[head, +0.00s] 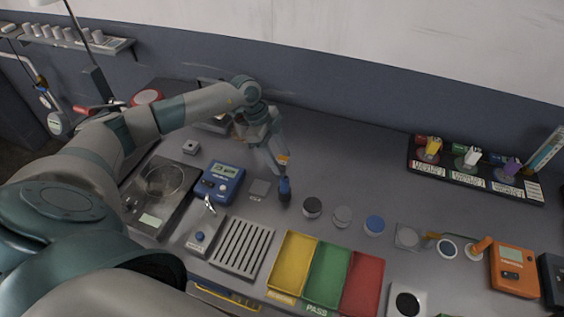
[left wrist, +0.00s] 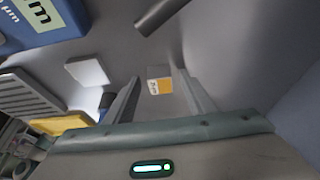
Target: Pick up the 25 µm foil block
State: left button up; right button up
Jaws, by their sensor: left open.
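The foil block is a small block with a white and orange label (left wrist: 158,83). Its label text is too small to read surely. In the left wrist view it lies on the bench beyond my open fingertips, roughly between them in the picture. In the head view the orange and white block (head: 283,160) shows right beside the fingertips, partly hidden by them. My left gripper (head: 275,158) points down over the bench. It is open and empty, and its two fingers also show in the left wrist view (left wrist: 160,92). I cannot tell whether a finger touches the block. My right gripper is not in view.
A blue-handled tool (head: 285,188) stands just in front of the block. A blue gauge (head: 221,182) and a small grey plate (head: 260,187) lie to the left. Yellow, green and red trays (head: 328,278) are nearer. The bench right of the gripper is clear towards the black rack (head: 475,172).

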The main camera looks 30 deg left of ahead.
aim_at(281, 161)
pick_arm(q)
jog(key=c, duration=1.2)
jog(key=shift+r, duration=0.1)
jog(key=shift+w+r+b, duration=0.1)
jog(key=shift+r+b, duration=0.35)
jog(key=shift+r, duration=0.05)
jog(key=r, duration=0.1)
jog(key=r+b, duration=0.1)
jog(key=r, duration=0.1)
jog(key=shift+s+d+r+b, duration=0.1)
jog(key=shift+s+d+b, duration=0.15)
jog(key=shift+d+b, duration=0.15)
jog(key=shift+s+d+r+b, duration=0.6)
jog(key=shift+s+d+r, duration=0.4)
jog(key=shift+d, duration=0.6)
jog(key=shift+s+d+r+b, duration=0.7)
jog(key=shift+d+r, duration=0.55)
jog(key=shift+d, duration=0.3)
jog(key=shift+s+d+r+b, duration=0.55)
jog(key=shift+s+d+r, duration=0.45)
jog(key=shift+d, duration=0.6)
jog(key=shift+w+r, duration=0.1)
